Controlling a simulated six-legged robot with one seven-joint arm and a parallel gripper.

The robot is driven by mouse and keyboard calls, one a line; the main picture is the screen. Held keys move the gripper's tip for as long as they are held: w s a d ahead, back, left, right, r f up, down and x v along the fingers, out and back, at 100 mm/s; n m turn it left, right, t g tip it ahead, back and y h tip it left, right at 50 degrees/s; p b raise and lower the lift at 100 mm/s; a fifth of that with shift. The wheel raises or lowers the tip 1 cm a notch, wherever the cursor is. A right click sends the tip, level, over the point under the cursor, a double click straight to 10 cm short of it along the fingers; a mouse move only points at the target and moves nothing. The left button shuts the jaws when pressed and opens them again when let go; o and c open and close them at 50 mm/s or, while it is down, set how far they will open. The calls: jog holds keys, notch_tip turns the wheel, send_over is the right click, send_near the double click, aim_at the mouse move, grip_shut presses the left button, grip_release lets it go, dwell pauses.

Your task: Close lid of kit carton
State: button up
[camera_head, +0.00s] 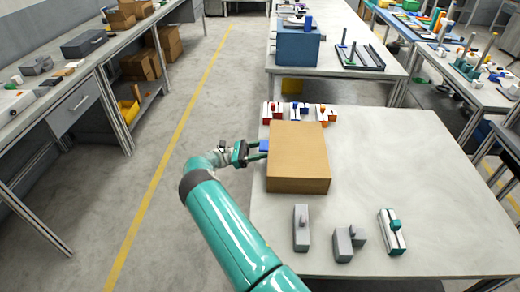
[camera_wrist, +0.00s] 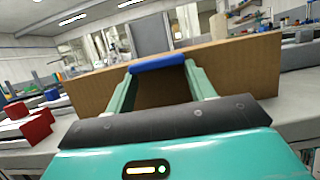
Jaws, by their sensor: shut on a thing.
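The brown kit carton (camera_head: 298,160) stands on the pale table, its top a flat brown panel in the head view. No open inside shows, but I cannot tell whether the lid is fully down. A blue tab (camera_head: 264,146) sits at the carton's left edge. My gripper (camera_head: 260,149) reaches it from the left and is shut on it. In the wrist view the blue tab (camera_wrist: 158,62) lies between my fingertips, near the top edge of the brown carton wall (camera_wrist: 240,70). The wall behind my fingers is in dark shade.
Small red, blue and orange-topped blocks (camera_head: 299,112) stand behind the carton. Grey pieces (camera_head: 302,228) and a teal-topped piece (camera_head: 391,232) lie in front. The table's right side is clear. A blue box (camera_head: 298,47) stands on the table behind.

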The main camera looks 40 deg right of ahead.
jog(key=shift+s+d+f, duration=0.1)
jog(key=shift+s+f, duration=0.15)
jog(key=shift+f, duration=0.45)
jog(key=shift+w+f, duration=0.1)
grip_shut()
jog(key=shift+o, duration=1.4)
grip_release()
jog(key=shift+r, duration=0.25)
jog(key=o, duration=1.1)
jog(key=shift+w+r, duration=0.1)
jog(key=shift+v, duration=3.85)
jog(key=shift+r, duration=0.1)
